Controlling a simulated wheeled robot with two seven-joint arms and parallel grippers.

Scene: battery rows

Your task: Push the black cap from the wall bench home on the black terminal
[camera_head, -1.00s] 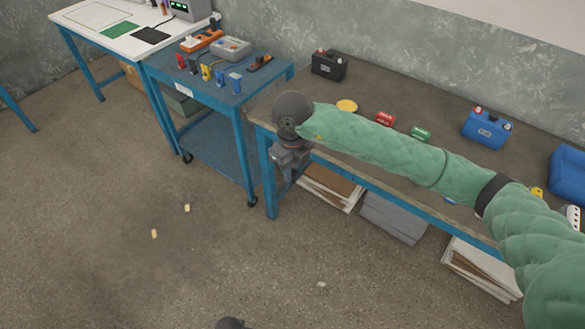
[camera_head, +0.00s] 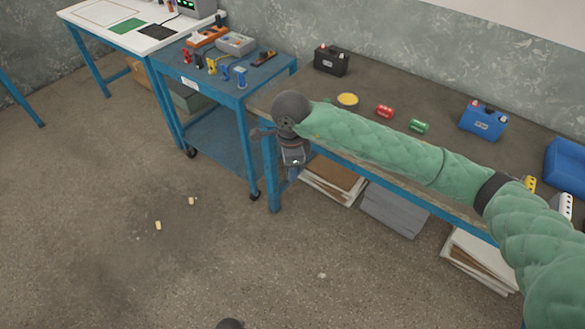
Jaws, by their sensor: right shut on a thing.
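My right gripper (camera_head: 294,163) hangs at the end of my green-sleeved arm, just off the front left corner of the wall bench (camera_head: 400,155). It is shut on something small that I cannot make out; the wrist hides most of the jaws. I cannot pick out a black cap lying on the bench. A black battery (camera_head: 331,61) stands at the back left of the bench, with a red spot and a pale spot on top. A blue battery (camera_head: 483,122) with similar posts stands farther right. Which post is the black terminal is too small to tell. My left gripper is out of view.
A yellow round dish (camera_head: 347,100), a red cylinder (camera_head: 385,111) and a green one (camera_head: 419,127) lie on the bench. A blue trolley (camera_head: 213,84) with small coloured parts stands left of it. Papers lie below the bench. The floor in front is mostly clear.

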